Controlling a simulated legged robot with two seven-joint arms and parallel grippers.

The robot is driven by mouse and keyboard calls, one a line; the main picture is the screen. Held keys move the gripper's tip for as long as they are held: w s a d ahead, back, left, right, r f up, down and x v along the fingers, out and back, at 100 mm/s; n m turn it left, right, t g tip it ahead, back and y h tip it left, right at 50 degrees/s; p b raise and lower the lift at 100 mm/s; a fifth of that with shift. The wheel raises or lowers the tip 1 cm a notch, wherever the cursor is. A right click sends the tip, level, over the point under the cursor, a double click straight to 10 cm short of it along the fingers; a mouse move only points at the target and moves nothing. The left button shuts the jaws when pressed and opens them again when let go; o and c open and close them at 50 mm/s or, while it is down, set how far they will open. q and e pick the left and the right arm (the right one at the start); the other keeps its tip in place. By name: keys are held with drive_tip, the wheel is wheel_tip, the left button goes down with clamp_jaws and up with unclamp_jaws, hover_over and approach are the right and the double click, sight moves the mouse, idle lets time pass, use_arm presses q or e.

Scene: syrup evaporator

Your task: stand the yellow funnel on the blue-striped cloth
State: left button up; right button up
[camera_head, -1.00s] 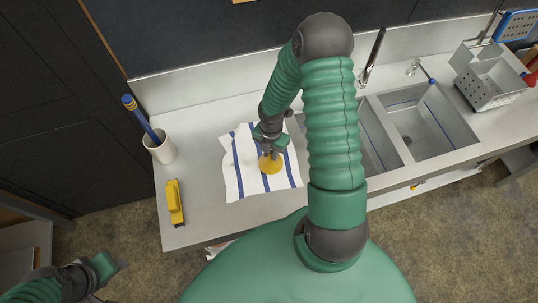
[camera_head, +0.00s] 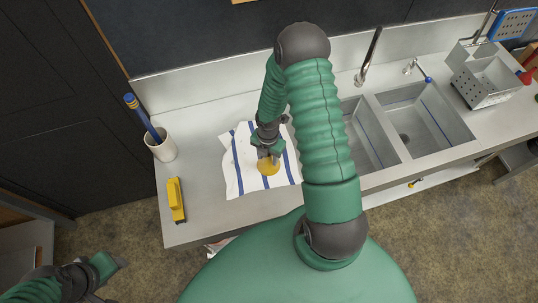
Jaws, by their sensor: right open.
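The yellow funnel (camera_head: 268,168) is on the blue-striped cloth (camera_head: 236,178), wide rim down as far as I can see. The cloth lies on the steel counter, left of the sinks. My right gripper (camera_head: 268,154) is open, directly over the funnel's top, with its fingers around or just above it; whether they touch it I cannot tell. The gripper and arm hide the funnel's upper part and part of the cloth.
A white cup (camera_head: 161,150) with a blue-handled tool (camera_head: 143,117) stands at the counter's left. A yellow-handled brush (camera_head: 176,200) lies near the front left edge. Two sinks (camera_head: 425,118) and a perforated metal bin (camera_head: 487,88) are at the right.

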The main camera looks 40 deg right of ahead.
drive_tip(key=shift+r, duration=0.45)
wheel_tip(320, 180, up, 10)
drive_tip(key=r, duration=0.1)
drive_tip(key=s+a+r+m+t, duration=0.1)
drive_tip(key=s+a+r+m, duration=0.1)
drive_tip(key=a+r+m, duration=0.55)
drive_tip(key=s+a+r+m+t, duration=0.1)
drive_tip(key=a+r+m+t, duration=0.15)
drive_tip(key=a+m, duration=0.9)
use_arm(q)
drive_tip(key=s+b+x, duration=0.3)
drive_tip(key=b+x, duration=1)
drive_tip(key=shift+f+b, duration=0.35)
drive_tip(key=shift+f, duration=0.1)
use_arm(e)
drive_tip(key=d+f+m, duration=0.2)
drive_tip(key=d+f, duration=0.1)
drive_tip(key=f, duration=1)
drive_tip(key=shift+d+f+g, duration=0.25)
drive_tip(key=shift+d+g, duration=0.15)
drive_tip(key=shift+g, duration=0.05)
use_arm(q)
drive_tip(key=shift+a, duration=0.15)
use_arm(e)
drive_tip(key=shift+a, duration=0.2)
